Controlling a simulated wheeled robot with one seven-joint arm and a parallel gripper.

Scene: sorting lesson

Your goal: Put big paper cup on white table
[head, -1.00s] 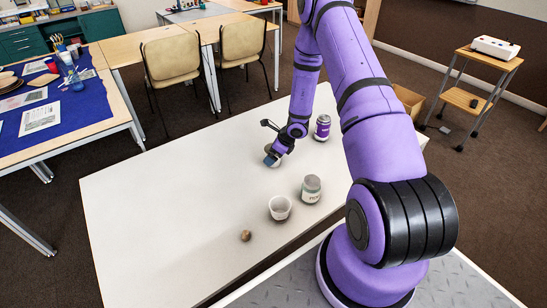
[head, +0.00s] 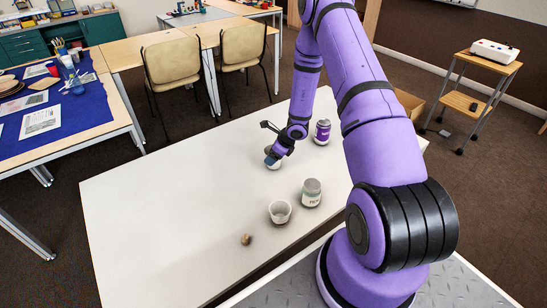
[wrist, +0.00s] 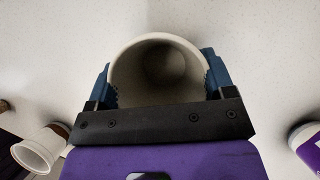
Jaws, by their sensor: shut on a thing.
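A pale, wide-mouthed cup (wrist: 160,52), which I take to be the big paper cup, is between my gripper's fingers (wrist: 160,84) in the wrist view, its open mouth facing the camera. The blue fingers press on its two sides, so my gripper is shut on it. In the head view my gripper (head: 272,158) is low over the far part of the white table (head: 170,200). The cup (head: 276,165) shows only partly there, behind the fingers. I cannot tell whether its base touches the table.
A second white cup (head: 280,212) stands nearer on the table, also at lower left in the wrist view (wrist: 38,152). A labelled jar (head: 311,193) and a purple can (head: 322,132) stand to the right. A small brown object (head: 246,239) lies near the front edge. The table's left half is clear.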

